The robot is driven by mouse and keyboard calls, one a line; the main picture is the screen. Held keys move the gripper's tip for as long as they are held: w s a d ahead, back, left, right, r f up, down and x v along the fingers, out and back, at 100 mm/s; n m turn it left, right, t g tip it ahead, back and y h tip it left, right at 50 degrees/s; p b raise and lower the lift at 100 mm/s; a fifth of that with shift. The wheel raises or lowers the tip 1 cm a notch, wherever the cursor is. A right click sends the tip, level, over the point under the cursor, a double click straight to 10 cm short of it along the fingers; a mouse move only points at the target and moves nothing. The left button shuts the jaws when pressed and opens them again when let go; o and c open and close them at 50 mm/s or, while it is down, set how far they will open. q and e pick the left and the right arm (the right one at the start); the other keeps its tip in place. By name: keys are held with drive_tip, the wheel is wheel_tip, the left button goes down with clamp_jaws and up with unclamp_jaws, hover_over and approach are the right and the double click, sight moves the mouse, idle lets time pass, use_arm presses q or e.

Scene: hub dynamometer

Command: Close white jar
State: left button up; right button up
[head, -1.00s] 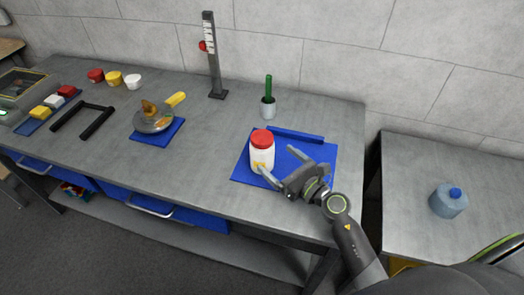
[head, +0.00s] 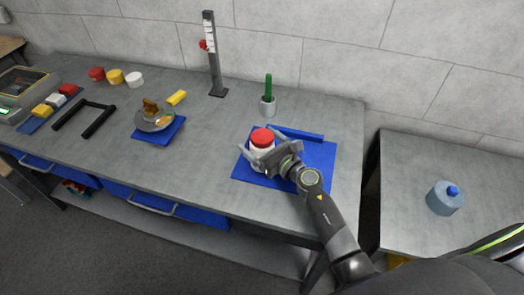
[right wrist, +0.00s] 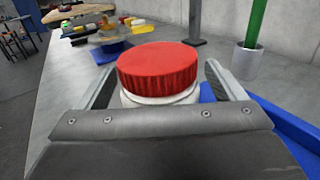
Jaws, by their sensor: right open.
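The white jar (head: 259,154) stands upright on the blue mat (head: 315,180), with a red lid (head: 262,136) on top. In the right wrist view the red lid (right wrist: 158,70) sits on the white neck (right wrist: 160,98) of the jar; I cannot tell how tightly it is seated. My right gripper (head: 263,150) is open, with one finger on each side of the jar just below the lid. In the right wrist view the fingers show gaps to the lid. The lower jar is hidden by the gripper. My left gripper is not in view.
A blue bar (head: 295,134) lies along the mat's back edge, behind the jar. A grey cup (head: 267,107) with a green stick stands further back. Red, yellow and white lids (head: 115,77) sit at the left. A blue-grey jug (head: 444,199) is on the side table.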

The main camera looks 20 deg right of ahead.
drive_tip(key=shift+w+a, duration=0.15)
drive_tip(key=shift+w, duration=0.25)
drive_tip(key=c, duration=1.4)
